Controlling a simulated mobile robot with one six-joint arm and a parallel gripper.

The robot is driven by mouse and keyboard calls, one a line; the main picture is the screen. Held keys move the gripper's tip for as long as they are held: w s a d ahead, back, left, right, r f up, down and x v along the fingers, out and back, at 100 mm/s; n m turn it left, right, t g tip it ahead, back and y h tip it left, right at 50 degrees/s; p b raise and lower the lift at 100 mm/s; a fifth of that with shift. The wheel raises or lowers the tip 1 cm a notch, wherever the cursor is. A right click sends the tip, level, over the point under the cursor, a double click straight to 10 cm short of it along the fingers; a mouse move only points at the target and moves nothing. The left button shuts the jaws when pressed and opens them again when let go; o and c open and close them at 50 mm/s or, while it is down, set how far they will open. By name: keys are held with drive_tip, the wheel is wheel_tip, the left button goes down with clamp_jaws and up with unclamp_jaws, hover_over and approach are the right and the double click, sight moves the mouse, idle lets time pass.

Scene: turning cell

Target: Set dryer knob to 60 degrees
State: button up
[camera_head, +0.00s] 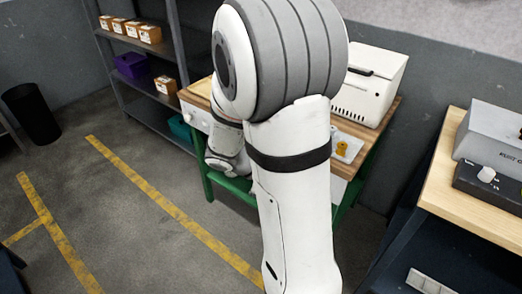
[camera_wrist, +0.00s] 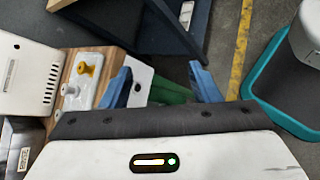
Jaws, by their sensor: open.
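A white vented box (camera_head: 370,85), possibly the dryer, stands on a wooden-topped bench with a green frame. It also shows at the left of the wrist view (camera_wrist: 28,72). Beside it a pale plate (camera_wrist: 86,80) carries a yellow knob-like piece (camera_wrist: 86,71) and a white one (camera_wrist: 70,90). I cannot tell whether either is the dryer knob, and no degree marks are readable. My gripper (camera_wrist: 160,82) is open and empty, its blue fingers wide apart, with the green bench frame below. My arm hides the fingers and part of the bench in the head view.
Shelves (camera_head: 150,75) with small boxes and a purple bin (camera_head: 132,65) stand behind.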

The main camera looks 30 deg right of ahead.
drive_tip(key=w+d+f+n+t+h+b, duration=0.1)
drive_tip(key=w+d+f+n+t+h, duration=0.2)
drive_tip(key=w+f+n+t, duration=0.6)
drive_tip(key=w+d+f+n+t+h+b, duration=0.25)
drive_tip(key=w+f+n+h, duration=0.2)
drive_tip(key=f+n, duration=0.55)
drive_tip(key=w+d+f+m+p, duration=0.2)
drive_tip(key=w+d, duration=0.2)
drive_tip(key=d, duration=0.4)
drive_tip(key=shift+f+y, duration=0.35)
drive_tip(key=shift+c, duration=0.6)
